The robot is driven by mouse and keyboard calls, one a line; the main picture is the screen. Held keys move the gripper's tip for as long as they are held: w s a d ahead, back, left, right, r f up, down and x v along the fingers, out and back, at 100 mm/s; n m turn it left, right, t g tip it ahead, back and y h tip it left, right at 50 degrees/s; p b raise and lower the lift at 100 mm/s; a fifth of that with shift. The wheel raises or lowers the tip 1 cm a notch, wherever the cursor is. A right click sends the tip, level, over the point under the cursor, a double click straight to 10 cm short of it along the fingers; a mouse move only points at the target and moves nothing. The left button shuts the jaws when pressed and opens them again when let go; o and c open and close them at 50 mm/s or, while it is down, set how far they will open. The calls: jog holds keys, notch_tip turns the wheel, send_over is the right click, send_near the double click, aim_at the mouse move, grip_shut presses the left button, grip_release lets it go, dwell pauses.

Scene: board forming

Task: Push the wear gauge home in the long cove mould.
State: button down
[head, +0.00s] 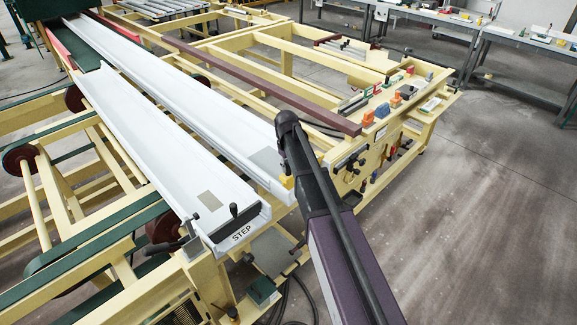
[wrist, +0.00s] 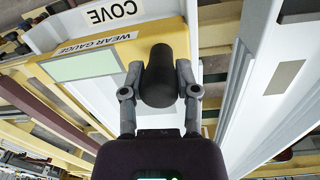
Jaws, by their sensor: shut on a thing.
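The wear gauge (wrist: 110,52) is a yellow block with a pale green panel, a "WEAR GAUGE" label and a black upright handle (wrist: 160,75). It lies at the labelled end of the cove mould (wrist: 75,32), a long white trough. My gripper (wrist: 161,82) is shut on the handle, one finger on each side. In the head view the cove mould (head: 190,100) is the farther trough; a small yellow part of the gauge (head: 288,182) shows beside my arm. My arm hides the rest there. I cannot tell how far in the gauge sits.
A yellow frame (head: 270,78) carries both. A tool shelf (head: 425,95) with coloured blocks lies to the right. Open floor (head: 480,220) is at the right.

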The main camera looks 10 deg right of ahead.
jog(key=shift+f+b, duration=0.55)
jog(key=shift+f, duration=0.1)
jog(key=shift+c, duration=1.4)
grip_release()
jog(key=shift+r, duration=0.1)
jog(key=shift+r, duration=0.2)
notch_tip(320, 180, up, 13)
jog(key=p, duration=1.3)
jog(key=shift+p, duration=0.3)
jog(key=s+d+f+m+b, duration=0.2)
jog(key=s+f+b, duration=0.8)
jog(key=s, duration=0.2)
jog(key=s+d+f+m+b, duration=0.3)
jog(key=s+f+b, duration=0.8)
jog(key=s, duration=0.1)
jog(key=shift+s+d, duration=0.3)
